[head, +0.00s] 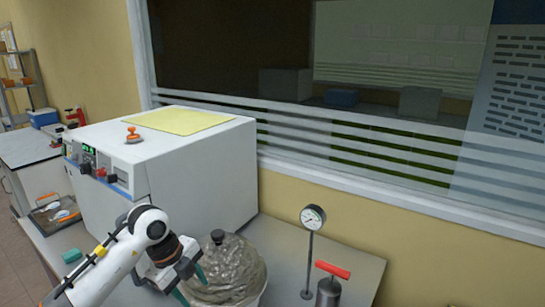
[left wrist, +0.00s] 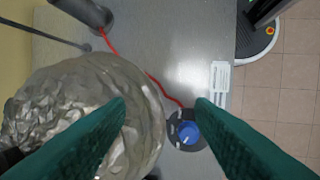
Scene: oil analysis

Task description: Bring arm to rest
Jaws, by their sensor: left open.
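My left arm comes in from the left in the head view, and its gripper (head: 190,285) is low beside a lumpy grey lidded vessel (head: 235,272) with a dark knob on top. In the left wrist view the two green fingers of the left gripper (left wrist: 160,108) are spread apart with nothing between them. The lumpy grey vessel (left wrist: 85,105) fills the left part of that view, partly behind the left finger. I cannot tell whether a finger touches it. My right gripper is not in view.
A white box-shaped machine (head: 205,170) with a yellow sheet on top stands behind the arm. A dial gauge on a stand (head: 312,217) and a red-handled cylinder (head: 329,290) stand at right. A blue knob (left wrist: 188,132) and red tube (left wrist: 163,91) show below.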

